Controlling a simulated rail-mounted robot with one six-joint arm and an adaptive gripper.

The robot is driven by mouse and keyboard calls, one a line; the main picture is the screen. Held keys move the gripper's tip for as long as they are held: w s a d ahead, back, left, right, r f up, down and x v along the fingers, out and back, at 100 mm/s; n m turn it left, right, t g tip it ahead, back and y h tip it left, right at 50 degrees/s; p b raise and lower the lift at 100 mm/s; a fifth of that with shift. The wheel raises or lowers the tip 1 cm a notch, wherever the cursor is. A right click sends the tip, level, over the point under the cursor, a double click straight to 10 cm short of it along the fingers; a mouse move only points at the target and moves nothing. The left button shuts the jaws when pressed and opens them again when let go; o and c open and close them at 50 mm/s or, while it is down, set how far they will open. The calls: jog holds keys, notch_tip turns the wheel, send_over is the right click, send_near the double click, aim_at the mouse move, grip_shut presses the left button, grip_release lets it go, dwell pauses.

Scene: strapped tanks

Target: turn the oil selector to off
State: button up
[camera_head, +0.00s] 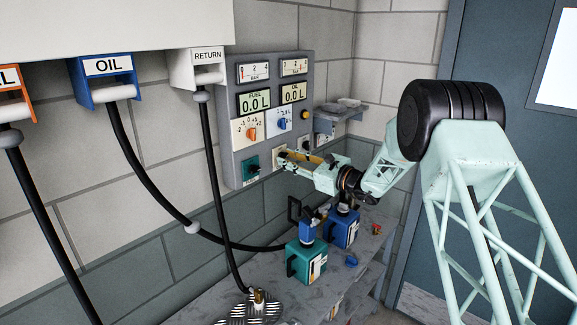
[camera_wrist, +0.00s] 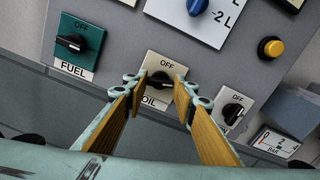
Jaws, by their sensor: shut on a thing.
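The oil selector is a black knob (camera_wrist: 160,81) on a cream plate marked OFF above and OIL below. Its bar looks about crosswise to the OFF mark; which end is the pointer I cannot tell. My gripper (camera_wrist: 159,86) has its two wood-faced fingers on either side of this knob in the wrist view and is shut on it. In the head view my gripper (camera_head: 281,158) reaches the lower part of the grey panel and hides most of the oil selector.
The grey panel (camera_head: 237,105) also carries a teal fuel selector (camera_wrist: 72,43) on the left, another small selector (camera_wrist: 231,110) on the right and a yellow button (camera_wrist: 271,47). Below, a teal can (camera_head: 305,262) and a blue can (camera_head: 343,228) stand on the bench. Black hoses hang at left.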

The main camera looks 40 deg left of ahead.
jog(key=shift+f+n+b, duration=0.15)
jog(key=shift+n+b, duration=2.35)
jog(key=shift+b, duration=2.5)
jog(key=n+b, duration=0.4)
jog(key=b, duration=0.3)
jog(key=shift+n+b, duration=0.3)
jog(key=shift+b, duration=0.2)
jog(key=shift+n+b, duration=1.4)
jog(key=shift+n, duration=1.2)
jog(key=o, duration=0.9)
